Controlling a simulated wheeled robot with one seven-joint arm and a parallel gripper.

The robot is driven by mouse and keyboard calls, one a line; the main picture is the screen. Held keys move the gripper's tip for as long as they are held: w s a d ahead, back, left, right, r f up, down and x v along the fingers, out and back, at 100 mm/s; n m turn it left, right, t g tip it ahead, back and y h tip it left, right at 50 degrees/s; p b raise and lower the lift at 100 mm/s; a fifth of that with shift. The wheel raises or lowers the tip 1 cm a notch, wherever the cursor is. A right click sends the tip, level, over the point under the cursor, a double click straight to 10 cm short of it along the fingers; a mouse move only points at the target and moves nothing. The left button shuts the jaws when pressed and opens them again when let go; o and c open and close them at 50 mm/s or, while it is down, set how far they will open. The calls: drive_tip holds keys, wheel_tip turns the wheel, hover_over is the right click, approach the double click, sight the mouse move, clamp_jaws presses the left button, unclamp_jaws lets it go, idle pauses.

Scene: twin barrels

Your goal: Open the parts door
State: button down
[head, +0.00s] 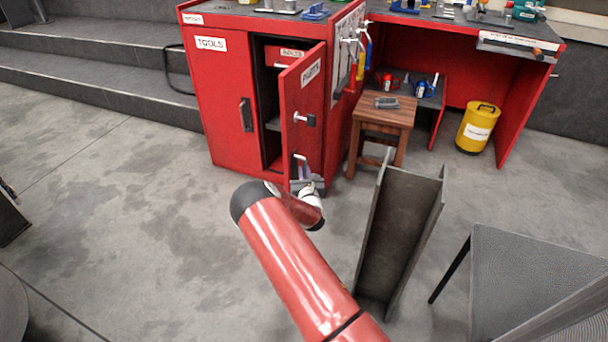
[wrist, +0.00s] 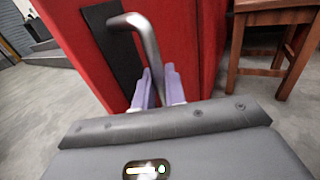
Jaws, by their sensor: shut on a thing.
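The parts door (head: 312,95) is the right red door of the cabinet, labelled PARTS. It stands partly open, swung out toward me, and the dark inside shows to its left. Its metal bar handle (wrist: 147,42) on a black plate fills the upper middle of the wrist view. My gripper (head: 301,165) is low at the front of the door in the head view. In the wrist view its two pale lilac fingers (wrist: 159,88) stand on either side of the bar's lower part, shut on it. The exact contact is partly hidden by the gripper body.
The closed tools door (head: 222,100) is on the left. A wooden stool (head: 384,118) stands close right of the open door. A grey trough-like piece (head: 400,235) and a grey chair (head: 525,275) are nearer on the right.

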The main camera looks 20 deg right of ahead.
drive_tip(key=c, duration=1.6)
unclamp_jaws()
drive_tip(key=shift+w+d, duration=0.1)
drive_tip(key=shift+d, duration=0.2)
drive_tip(key=shift+o, duration=0.2)
drive_tip(key=shift+a, duration=0.1)
drive_tip(key=shift+s+a, duration=0.1)
drive_tip(key=shift+s, duration=0.15)
drive_tip(key=s+a, duration=0.1)
drive_tip(key=s, duration=0.6)
drive_tip(key=shift+s, duration=0.1)
